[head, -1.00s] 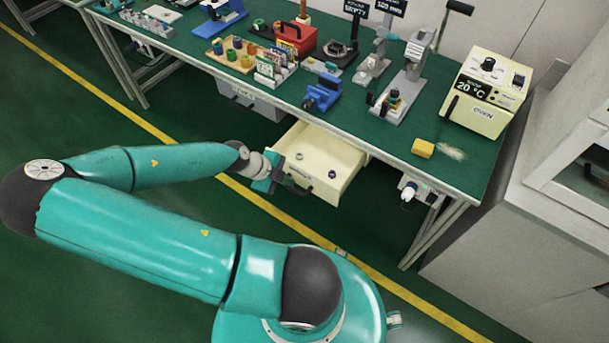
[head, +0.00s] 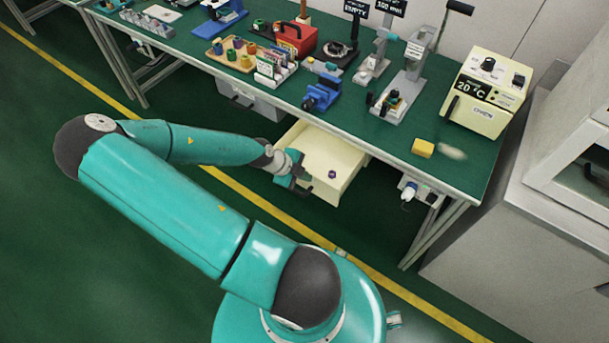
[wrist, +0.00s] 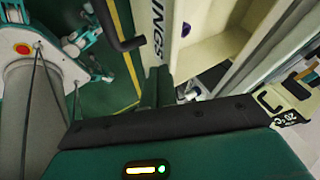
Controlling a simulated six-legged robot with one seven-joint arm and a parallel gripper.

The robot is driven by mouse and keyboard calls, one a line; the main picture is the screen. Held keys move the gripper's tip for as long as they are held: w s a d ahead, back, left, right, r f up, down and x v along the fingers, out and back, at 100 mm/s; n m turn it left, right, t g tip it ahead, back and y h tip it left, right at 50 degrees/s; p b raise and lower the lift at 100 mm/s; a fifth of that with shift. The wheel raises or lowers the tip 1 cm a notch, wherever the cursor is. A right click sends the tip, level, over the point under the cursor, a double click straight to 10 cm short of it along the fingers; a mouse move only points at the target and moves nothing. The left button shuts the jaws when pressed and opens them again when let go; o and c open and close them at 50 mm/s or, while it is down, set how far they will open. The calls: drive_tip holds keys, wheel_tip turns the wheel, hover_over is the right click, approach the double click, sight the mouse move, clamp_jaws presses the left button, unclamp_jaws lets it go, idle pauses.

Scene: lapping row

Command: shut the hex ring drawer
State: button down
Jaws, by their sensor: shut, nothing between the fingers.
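The hex ring drawer (head: 342,163) is cream and stands pulled out under the green bench. A small purple ring (head: 332,174) lies inside it. In the wrist view the drawer front (wrist: 158,35) shows part of a label ending in "INGS", and the dark handle (wrist: 118,40) sticks out to its left. My gripper (head: 300,183) is shut and empty at the drawer's front, close to the handle, and hides part of the front panel. In the wrist view its fingers (wrist: 150,88) are near the front panel; I cannot tell whether they touch.
The green bench top (head: 365,135) overhangs the drawer. A closed grey drawer (head: 250,102) is to the left under the bench. A white device (head: 408,192) hangs under the bench to the right. A grey cabinet (head: 510,235) stands at the right.

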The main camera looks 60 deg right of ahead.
drive_tip(key=s+d, duration=0.2)
drive_tip(key=d, duration=1.2)
drive_tip(key=shift+s+d, duration=0.15)
drive_tip(key=shift+d, duration=0.2)
